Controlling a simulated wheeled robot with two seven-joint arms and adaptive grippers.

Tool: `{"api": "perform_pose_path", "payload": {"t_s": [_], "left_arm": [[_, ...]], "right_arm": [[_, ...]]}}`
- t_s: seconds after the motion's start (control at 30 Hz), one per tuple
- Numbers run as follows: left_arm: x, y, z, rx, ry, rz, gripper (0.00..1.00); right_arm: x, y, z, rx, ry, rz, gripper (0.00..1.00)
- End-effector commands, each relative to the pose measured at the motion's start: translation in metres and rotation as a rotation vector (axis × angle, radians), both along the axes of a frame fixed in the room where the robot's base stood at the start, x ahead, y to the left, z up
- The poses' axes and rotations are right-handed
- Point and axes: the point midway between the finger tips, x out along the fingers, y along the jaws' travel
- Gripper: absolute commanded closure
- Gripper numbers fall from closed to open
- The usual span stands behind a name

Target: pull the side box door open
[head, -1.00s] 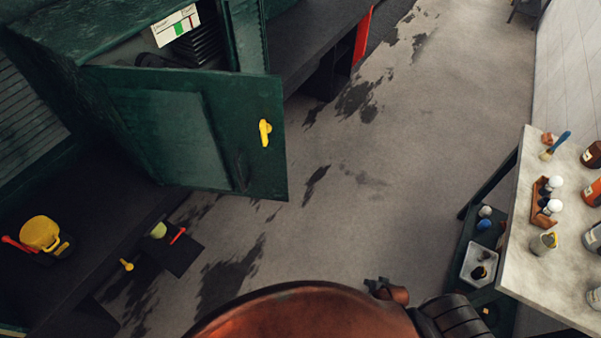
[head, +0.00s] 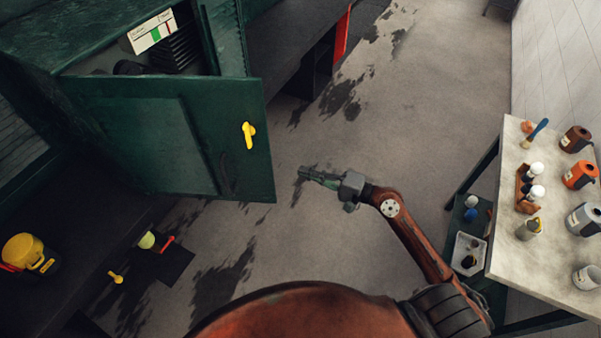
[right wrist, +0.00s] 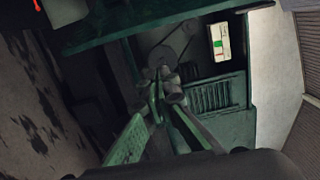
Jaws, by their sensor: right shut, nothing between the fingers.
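The green side box door (head: 165,130) stands open in the head view, swung out from the dark green side box (head: 110,32). Its yellow handle (head: 249,134) is near the free edge. My right gripper (head: 305,173) is shut and empty, just right of the door's free edge, apart from the handle. In the right wrist view the gripper's green fingers (right wrist: 155,100) point toward the box's inside, where a labelled white card (right wrist: 219,42) shows; the card also shows in the head view (head: 152,32). My left gripper is out of view.
A pale table (head: 510,235) with bottles and cans stands at the right. A yellow container (head: 25,252) sits on the dark ledge at the left. Stained grey floor (head: 330,240) lies open between the door and the table.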

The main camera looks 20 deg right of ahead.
Motion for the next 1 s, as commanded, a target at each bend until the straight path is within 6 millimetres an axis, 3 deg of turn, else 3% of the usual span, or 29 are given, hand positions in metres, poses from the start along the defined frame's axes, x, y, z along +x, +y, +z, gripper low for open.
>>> {"api": "perform_pose_path", "payload": {"t_s": [0.43, 0.7, 1.0], "left_arm": [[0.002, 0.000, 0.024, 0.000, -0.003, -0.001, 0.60], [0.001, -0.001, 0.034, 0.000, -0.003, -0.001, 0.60], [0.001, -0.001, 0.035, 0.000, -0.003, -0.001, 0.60]], "right_arm": [[0.063, 0.057, 0.003, 0.001, -0.002, -0.001, 1.00], [0.033, 0.071, 0.000, -0.001, 0.000, -0.002, 1.00], [0.027, 0.074, -0.001, -0.003, -0.001, -0.003, 1.00]]}}
